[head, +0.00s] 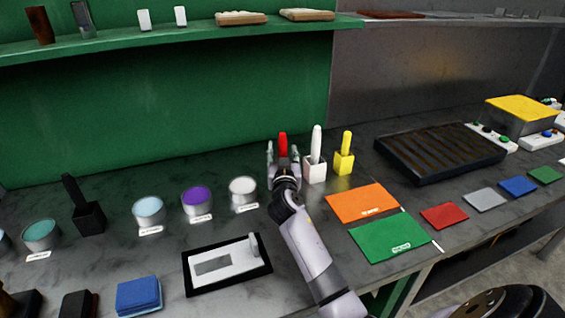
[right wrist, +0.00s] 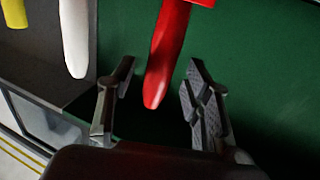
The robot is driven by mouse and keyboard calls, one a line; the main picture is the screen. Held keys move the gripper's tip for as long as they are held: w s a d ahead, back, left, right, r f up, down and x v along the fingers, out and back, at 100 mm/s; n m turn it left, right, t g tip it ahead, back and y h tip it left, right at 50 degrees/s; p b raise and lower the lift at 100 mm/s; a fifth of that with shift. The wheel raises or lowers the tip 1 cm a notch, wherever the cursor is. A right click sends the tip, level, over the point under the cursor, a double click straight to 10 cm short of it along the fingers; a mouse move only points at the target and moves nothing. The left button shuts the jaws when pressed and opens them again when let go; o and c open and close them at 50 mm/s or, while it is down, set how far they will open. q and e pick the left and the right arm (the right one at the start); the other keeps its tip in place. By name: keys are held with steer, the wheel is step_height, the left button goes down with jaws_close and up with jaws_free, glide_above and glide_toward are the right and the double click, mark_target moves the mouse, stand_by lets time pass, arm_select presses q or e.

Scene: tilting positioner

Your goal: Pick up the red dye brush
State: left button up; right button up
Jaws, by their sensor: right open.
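The red dye brush (head: 283,143) stands upright behind my right gripper in the head view; its base is hidden by the gripper. My right gripper (head: 283,152) is open, with a finger on each side of the red brush. In the right wrist view the red handle (right wrist: 167,55) reaches between the two open fingers (right wrist: 158,88), with a gap on both sides. My left gripper is not in view.
Just right of the red brush stand a white brush (head: 316,145) and a yellow brush (head: 346,142) in block holders. Dye pots, such as the white one (head: 243,190), stand to the left. A black-framed tray (head: 265,262) and coloured cloths (head: 365,202) lie in front.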

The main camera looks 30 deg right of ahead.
steer(key=shift+x, duration=1.35)
steer(key=shift+c, duration=0.2)
jaws_close()
